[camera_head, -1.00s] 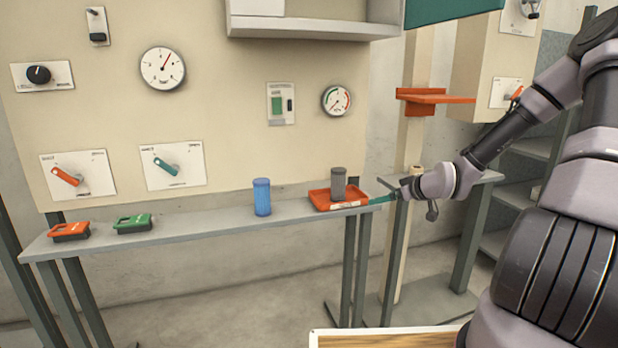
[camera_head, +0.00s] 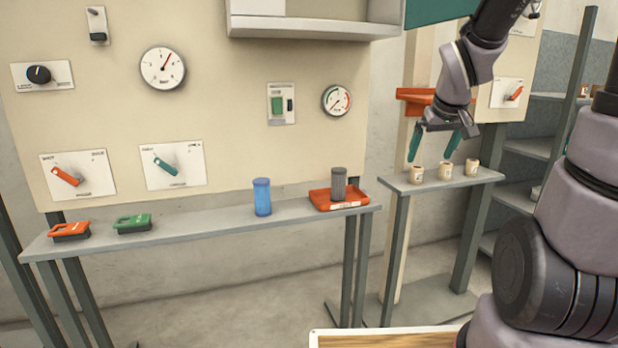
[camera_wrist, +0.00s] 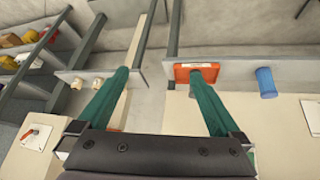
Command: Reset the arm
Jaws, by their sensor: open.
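My gripper (camera_head: 432,146) is open and empty, its two green fingers pointing down and spread apart. In the head view it hangs above the small grey shelf (camera_head: 398,183) at the right, in front of the orange bracket (camera_head: 412,104). In the wrist view the open fingers of my gripper (camera_wrist: 160,92) reach upward in the picture with nothing between them. A grey cylinder (camera_head: 338,183) stands in the orange tray (camera_head: 322,201), apart from my gripper; the tray also shows in the wrist view (camera_wrist: 208,70).
Several small cream pots (camera_head: 445,171) stand on the small shelf below my fingers. A blue cylinder (camera_head: 262,197), a green case (camera_head: 133,223) and an orange case (camera_head: 69,231) sit on the long ledge (camera_head: 205,225). Gauges and levers are on the wall panel behind. A wooden-topped surface (camera_head: 390,338) is at the bottom.

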